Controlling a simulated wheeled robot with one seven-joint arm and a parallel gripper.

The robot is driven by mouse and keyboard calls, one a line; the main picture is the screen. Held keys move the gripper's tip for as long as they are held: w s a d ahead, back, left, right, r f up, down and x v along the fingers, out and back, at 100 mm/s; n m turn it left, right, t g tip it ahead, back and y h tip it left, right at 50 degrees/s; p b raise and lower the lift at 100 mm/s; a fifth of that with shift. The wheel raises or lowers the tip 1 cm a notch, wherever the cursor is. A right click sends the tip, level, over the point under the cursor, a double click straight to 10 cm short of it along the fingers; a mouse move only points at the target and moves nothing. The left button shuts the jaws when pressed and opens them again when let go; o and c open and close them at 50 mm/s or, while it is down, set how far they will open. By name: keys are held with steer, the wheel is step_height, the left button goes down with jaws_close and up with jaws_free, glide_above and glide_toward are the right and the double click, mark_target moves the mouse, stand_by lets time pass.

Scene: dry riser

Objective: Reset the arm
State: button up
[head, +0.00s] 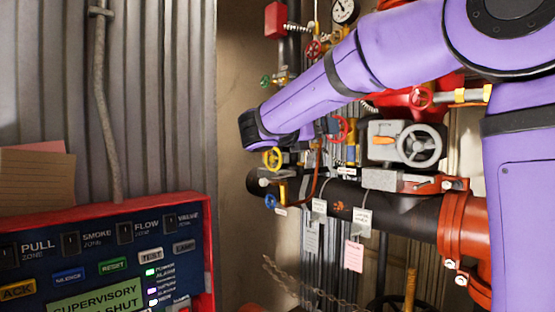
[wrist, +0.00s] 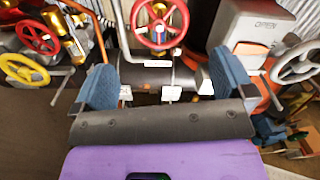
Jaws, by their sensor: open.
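My gripper (wrist: 165,82) shows in the wrist view with its two blue fingers spread wide apart. It is open, and nothing is held between the fingers. Beyond them are a dark horizontal pipe (wrist: 146,76) with white tags and a red handwheel (wrist: 160,24). In the head view my purple arm reaches from the upper right down to the left, in front of the pipework. The fingers are not clear there, partly hidden by the arm and valves.
A yellow handwheel (wrist: 24,69) and another red one (wrist: 39,38) are left of my gripper; a grey valve box (wrist: 245,35) is close on the right. In the head view, a red-framed alarm panel (head: 105,262) stands at lower left, with hanging tags (head: 354,255) below the pipe.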

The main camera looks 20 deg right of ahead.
steer(key=s+d+f+m+g+y, duration=0.1)
steer(key=s+f+m+y, duration=0.35)
steer(key=s, duration=0.45)
steer(key=s+d+f+m+g+y, duration=0.2)
steer(key=s+f+m+y, duration=0.2)
steer(key=s+f+m, duration=0.3)
steer(key=s+a+f+m+t+y, duration=0.1)
steer(key=s+a+f+m+y, duration=0.3)
steer(key=s+f+m, duration=0.1)
steer(key=s+a+f+m+t+y, duration=0.1)
steer(key=s+a+f+m+y, duration=0.3)
steer(key=s+m, duration=0.4)
steer(key=shift+s+a+f, duration=0.35)
steer(key=shift+s, duration=0.55)
